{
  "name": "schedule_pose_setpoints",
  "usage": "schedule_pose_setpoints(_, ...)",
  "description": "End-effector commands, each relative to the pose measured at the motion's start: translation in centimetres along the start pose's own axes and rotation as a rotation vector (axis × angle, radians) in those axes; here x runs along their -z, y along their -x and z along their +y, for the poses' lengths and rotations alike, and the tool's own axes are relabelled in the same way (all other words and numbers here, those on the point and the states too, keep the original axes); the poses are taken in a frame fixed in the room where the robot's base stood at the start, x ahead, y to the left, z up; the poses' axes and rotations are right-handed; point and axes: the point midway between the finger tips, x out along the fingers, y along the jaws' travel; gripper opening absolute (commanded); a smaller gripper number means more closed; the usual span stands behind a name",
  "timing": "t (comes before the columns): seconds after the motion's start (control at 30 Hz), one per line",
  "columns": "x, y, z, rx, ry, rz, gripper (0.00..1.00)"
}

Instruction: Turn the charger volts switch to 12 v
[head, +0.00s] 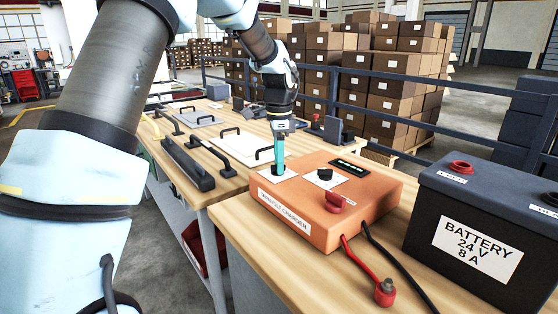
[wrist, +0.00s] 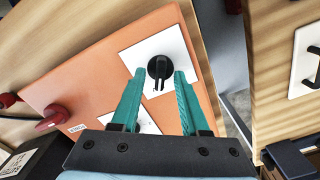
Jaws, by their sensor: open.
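The orange charger (head: 300,212) sits on the wooden bench with two black knobs on white plates. My gripper (head: 278,168) points down at the far-left plate (head: 262,176). In the wrist view my open teal fingers (wrist: 160,74) flank the lower part of that plate's black knob (wrist: 159,66), with gaps at both sides; contact is not visible. Its ridge points toward my palm. The second black knob (head: 325,174) is mostly hidden behind a finger in the wrist view. I cannot read the plate markings, so which knob is volts is unclear.
A red knob (head: 338,202) and a dark display (head: 349,167) are on the charger. Red and black leads run off its front; a red clamp (head: 384,291) lies in front. A battery (head: 480,235) marked 24 V 8 A stands right. Handled panels (head: 245,148) lie behind.

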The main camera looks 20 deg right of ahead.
Motion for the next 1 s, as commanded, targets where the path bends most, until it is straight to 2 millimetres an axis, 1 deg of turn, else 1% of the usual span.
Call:
schedule_pose_setpoints(0.03, 0.00, 0.01, 0.00, 0.000, 0.000, 0.000, 0.44)
schedule_pose_setpoints(0.4, 0.00, 0.04, 0.00, 0.000, 0.001, 0.000, 0.02)
schedule_pose_setpoints(0.43, 0.00, 0.04, 0.00, 0.000, 0.000, 0.000, 0.00)
schedule_pose_setpoints(1.0, 0.01, 0.08, 0.02, -0.001, 0.015, 0.000, 0.00)
